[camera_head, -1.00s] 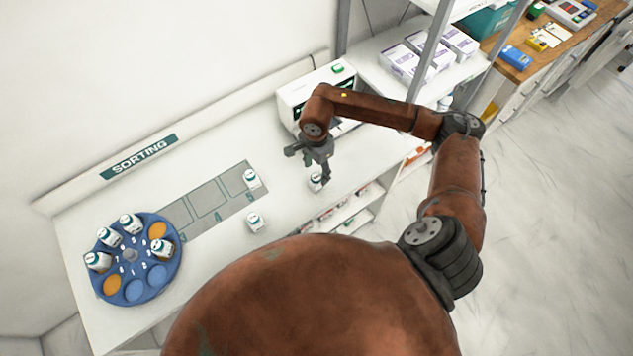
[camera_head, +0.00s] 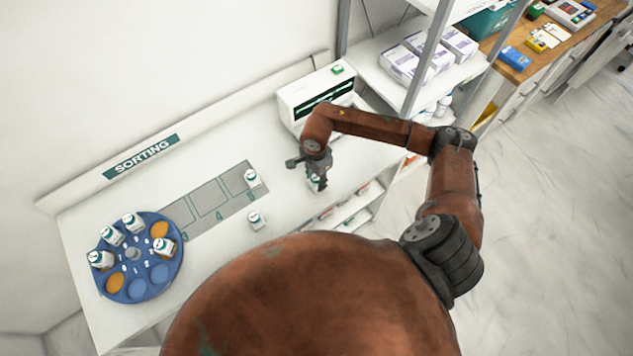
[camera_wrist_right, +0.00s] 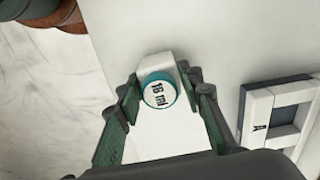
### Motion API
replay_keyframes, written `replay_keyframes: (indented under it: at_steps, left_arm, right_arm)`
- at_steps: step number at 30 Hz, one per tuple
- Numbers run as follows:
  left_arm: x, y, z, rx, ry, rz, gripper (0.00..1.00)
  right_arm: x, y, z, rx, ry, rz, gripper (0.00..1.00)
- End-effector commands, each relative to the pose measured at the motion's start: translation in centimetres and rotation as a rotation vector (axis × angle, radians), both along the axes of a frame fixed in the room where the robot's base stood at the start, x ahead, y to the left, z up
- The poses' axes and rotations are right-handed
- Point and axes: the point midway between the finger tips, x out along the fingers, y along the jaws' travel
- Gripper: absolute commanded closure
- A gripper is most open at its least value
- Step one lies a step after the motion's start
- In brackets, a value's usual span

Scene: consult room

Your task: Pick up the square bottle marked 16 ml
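The square white bottle marked 16 ml (camera_wrist_right: 158,90) stands between the fingers of my right gripper (camera_wrist_right: 163,92). In the right wrist view its round cap has a teal rim and the 16 ml label faces the camera. The fingers flank it and look open, with small gaps beside the cap. In the head view my right gripper (camera_head: 316,181) is low over the white table, and the bottle (camera_head: 313,187) is mostly hidden by it. My left gripper is not in view.
Another bottle (camera_head: 252,178) stands on the grey marked strip (camera_head: 208,200), and one (camera_head: 255,220) on the bare table near it. A blue carousel (camera_head: 138,289) at left holds several bottles. A white device (camera_head: 306,92) stands behind my right gripper. Shelving (camera_head: 405,100) is at right.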

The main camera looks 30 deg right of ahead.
Motion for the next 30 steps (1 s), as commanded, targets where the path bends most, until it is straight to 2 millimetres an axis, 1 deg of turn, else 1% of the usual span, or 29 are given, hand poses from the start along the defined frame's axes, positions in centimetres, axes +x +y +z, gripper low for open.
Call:
replay_keyframes:
  at_steps: [1,8,16,20,23,25,29,30]
  left_arm:
    - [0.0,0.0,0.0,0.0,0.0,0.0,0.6]
    - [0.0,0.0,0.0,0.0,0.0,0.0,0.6]
    - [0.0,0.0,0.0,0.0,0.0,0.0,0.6]
    - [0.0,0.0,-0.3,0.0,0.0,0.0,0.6]
    - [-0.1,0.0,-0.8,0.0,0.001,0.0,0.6]
    - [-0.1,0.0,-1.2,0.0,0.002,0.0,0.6]
    - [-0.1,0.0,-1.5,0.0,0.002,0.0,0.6]
    - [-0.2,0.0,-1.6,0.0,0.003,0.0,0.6]
  right_arm:
    - [0.0,0.0,0.0,0.0,0.0,0.0,0.71]
    - [0.0,0.0,0.0,0.0,0.0,0.0,0.86]
    - [0.0,0.0,0.1,0.0,-0.001,0.0,0.86]
    - [0.1,-0.1,0.8,-0.001,-0.001,-0.001,0.86]
    - [0.1,-0.1,1.8,-0.002,-0.003,0.001,0.86]
    - [0.2,-0.1,2.9,-0.002,-0.004,0.001,0.86]
    - [-1.4,1.3,5.3,0.0,-0.004,0.007,0.86]
    - [-1.9,1.8,6.3,0.001,-0.005,0.007,0.86]
